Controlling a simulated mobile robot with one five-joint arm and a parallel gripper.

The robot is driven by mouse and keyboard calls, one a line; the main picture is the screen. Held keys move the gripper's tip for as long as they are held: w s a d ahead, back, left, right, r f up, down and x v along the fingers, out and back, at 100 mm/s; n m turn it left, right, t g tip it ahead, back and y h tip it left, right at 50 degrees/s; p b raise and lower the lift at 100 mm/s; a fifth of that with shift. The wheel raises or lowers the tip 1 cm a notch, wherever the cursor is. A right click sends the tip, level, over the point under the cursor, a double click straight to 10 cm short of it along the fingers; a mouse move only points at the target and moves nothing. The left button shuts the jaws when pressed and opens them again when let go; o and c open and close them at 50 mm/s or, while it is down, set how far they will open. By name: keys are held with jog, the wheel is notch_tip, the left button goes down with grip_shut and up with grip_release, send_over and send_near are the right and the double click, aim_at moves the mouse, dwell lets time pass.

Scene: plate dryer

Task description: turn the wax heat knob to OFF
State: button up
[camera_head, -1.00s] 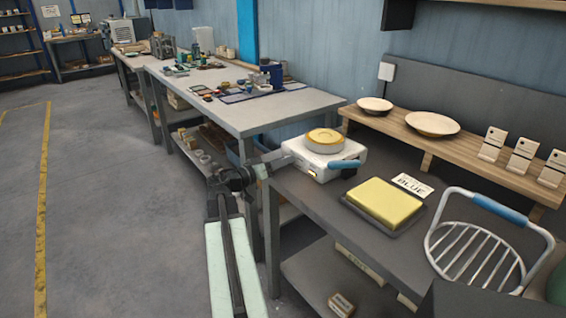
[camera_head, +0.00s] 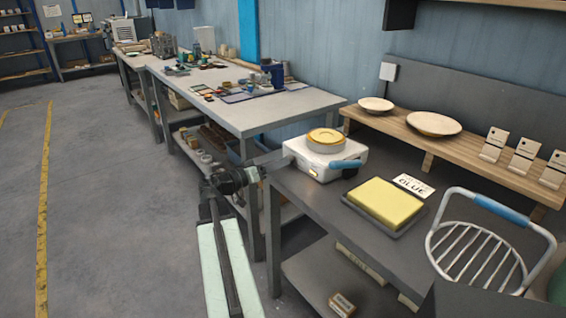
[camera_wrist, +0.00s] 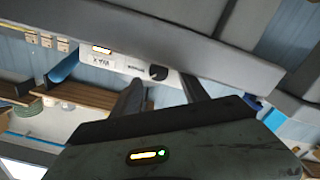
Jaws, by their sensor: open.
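The wax heater (camera_head: 310,164) is a white box with a round yellow-topped pot (camera_head: 325,140) on it, at the left end of the dark bench. In the head view the gripper is left of the heater; the knob cannot be made out there.
A blue handle (camera_head: 346,164) sticks out at the heater's right. A yellow block (camera_head: 384,202) on a dark tray and a wire basket (camera_head: 475,255) stand farther right. A wooden shelf (camera_head: 445,150) holds plates behind. Open floor lies left of the bench.

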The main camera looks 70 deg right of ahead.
jog(key=v, duration=0.4)
jog(key=shift+w+a, duration=0.15)
jog(key=shift+a, duration=0.2)
